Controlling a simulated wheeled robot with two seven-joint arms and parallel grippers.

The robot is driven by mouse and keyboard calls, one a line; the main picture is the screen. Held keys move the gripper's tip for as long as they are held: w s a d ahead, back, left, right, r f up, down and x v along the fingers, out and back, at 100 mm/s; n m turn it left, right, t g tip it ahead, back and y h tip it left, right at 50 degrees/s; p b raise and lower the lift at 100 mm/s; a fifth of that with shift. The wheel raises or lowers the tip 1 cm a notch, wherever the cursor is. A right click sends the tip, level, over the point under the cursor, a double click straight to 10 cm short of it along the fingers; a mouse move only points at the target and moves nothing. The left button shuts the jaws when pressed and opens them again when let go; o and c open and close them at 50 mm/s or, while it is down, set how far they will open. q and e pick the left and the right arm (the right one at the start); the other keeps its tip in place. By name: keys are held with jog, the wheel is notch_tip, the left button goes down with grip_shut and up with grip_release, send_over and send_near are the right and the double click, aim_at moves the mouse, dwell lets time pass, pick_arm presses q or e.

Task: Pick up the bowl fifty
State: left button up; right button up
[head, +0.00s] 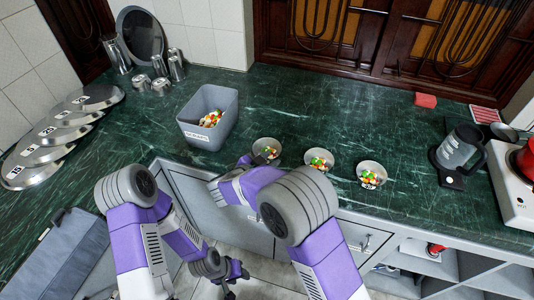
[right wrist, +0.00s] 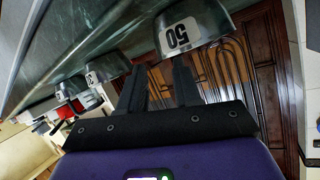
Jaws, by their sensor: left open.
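Bowl fifty (right wrist: 190,28) is a small metal bowl with a "50" label in the right wrist view. It appears to be the leftmost of the three small bowls in the head view (head: 267,150), holding colourful food bits; its label is hidden there. My right gripper (right wrist: 160,75) is open and empty, its fingers apart and pointing toward bowl fifty. In the head view my right gripper (head: 245,160) is at the counter's front edge, just left of this bowl and partly hidden by my arm. My left gripper (head: 236,276) is open, low in front of the cabinets, away from the bowls.
Two more small bowls, a middle one (head: 319,160) and a right one (head: 371,174), stand to the right. A grey scraps bin (head: 208,117) stands behind left. Numbered lids (head: 60,133), a dark jug (head: 458,148) and a white appliance (head: 512,185) are further off. Counter behind the bowls is clear.

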jog(key=b+x, duration=0.1)
jog(key=x, duration=0.3)
jog(key=shift+w+d+f, duration=0.1)
jog(key=shift+w, duration=0.1)
grip_shut()
